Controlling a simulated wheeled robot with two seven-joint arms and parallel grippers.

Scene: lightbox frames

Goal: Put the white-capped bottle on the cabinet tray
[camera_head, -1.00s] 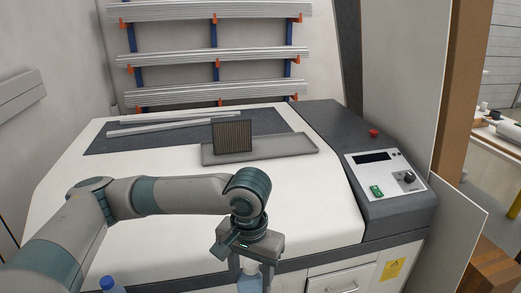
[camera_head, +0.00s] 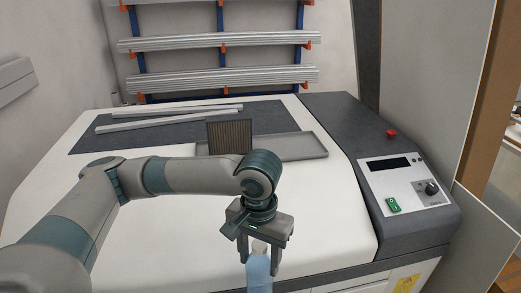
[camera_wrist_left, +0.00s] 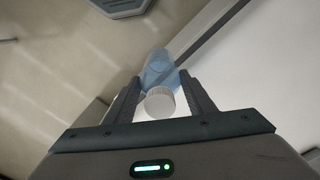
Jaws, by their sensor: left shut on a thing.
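The white-capped bottle (camera_head: 259,272) is pale blue and hangs upright below my left gripper (camera_head: 260,250) in the head view. My left gripper is shut on it near the top, in front of the cabinet's near edge. In the left wrist view the white cap (camera_wrist_left: 160,101) shows between the two fingers, with the blue body (camera_wrist_left: 159,68) beyond it. The grey tray (camera_head: 290,147) lies on the cabinet's white top, farther back. A dark ribbed block (camera_head: 229,137) stands at the tray's left part. My right gripper is not in view.
The white cabinet top (camera_head: 165,220) is clear between my arm and the tray. Metal strips (camera_head: 165,118) lie on the dark mat at the back left. A control panel (camera_head: 403,185) with a red button (camera_head: 391,133) is at the right. A rack of bars stands behind.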

